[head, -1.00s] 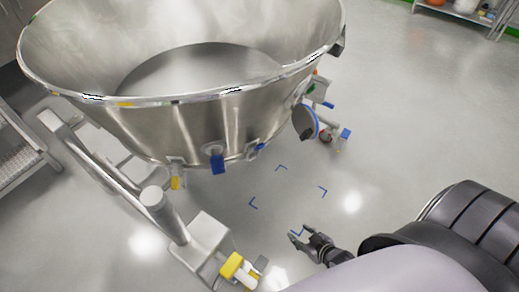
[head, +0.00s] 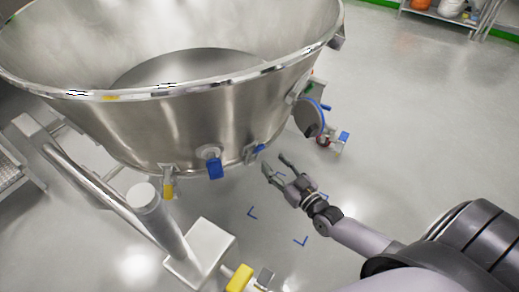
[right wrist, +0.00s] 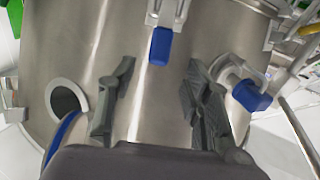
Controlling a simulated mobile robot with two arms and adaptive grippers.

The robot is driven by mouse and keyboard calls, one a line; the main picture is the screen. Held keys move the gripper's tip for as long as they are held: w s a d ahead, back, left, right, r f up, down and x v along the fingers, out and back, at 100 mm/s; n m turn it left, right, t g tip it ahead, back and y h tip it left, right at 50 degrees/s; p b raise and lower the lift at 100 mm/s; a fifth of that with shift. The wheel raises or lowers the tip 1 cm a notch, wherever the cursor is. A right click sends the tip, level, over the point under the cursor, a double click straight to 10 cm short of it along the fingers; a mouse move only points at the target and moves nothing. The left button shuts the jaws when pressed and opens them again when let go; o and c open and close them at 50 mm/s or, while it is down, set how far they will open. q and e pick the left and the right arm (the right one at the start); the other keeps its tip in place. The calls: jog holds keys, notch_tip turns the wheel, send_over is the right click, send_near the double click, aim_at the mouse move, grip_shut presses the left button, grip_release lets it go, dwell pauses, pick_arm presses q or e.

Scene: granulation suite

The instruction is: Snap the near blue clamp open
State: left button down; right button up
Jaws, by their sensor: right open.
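A large steel bowl (head: 150,125) carries two blue-handled clamps along its lower rim. One blue clamp (head: 214,167), lower in the head view, has its handle hanging down. The other blue clamp (head: 257,151) is to its right, with a smaller-looking handle pointing sideways. My right gripper (head: 275,163) is open and empty, just right of the second clamp, its fingers pointing toward the bowl. In the right wrist view one blue handle (right wrist: 161,46) lies beyond and between the open fingertips (right wrist: 161,66), and another blue handle (right wrist: 250,96) lies right of the right finger. My left gripper is not in view.
A blue-rimmed round cover (head: 309,117) and fittings project at the bowl's right side. A yellow clamp (head: 168,190) hangs at the lower left rim. A steel frame with a post (head: 150,205) stands at left. The floor at right is open.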

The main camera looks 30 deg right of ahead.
aim_at(259, 148)
jog(key=w, duration=0.5)
jog(key=w+a+b, duration=0.1)
jog(key=w, duration=0.1)
jog(key=shift+w, duration=0.35)
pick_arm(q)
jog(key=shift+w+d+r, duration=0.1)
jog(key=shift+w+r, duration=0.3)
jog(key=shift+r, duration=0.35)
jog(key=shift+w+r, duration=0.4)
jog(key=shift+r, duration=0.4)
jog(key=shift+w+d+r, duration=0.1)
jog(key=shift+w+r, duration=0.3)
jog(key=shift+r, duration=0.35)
pick_arm(e)
jog(key=shift+w+a, duration=0.15)
jog(key=shift+w, duration=0.4)
jog(key=shift+c, duration=0.4)
grip_shut()
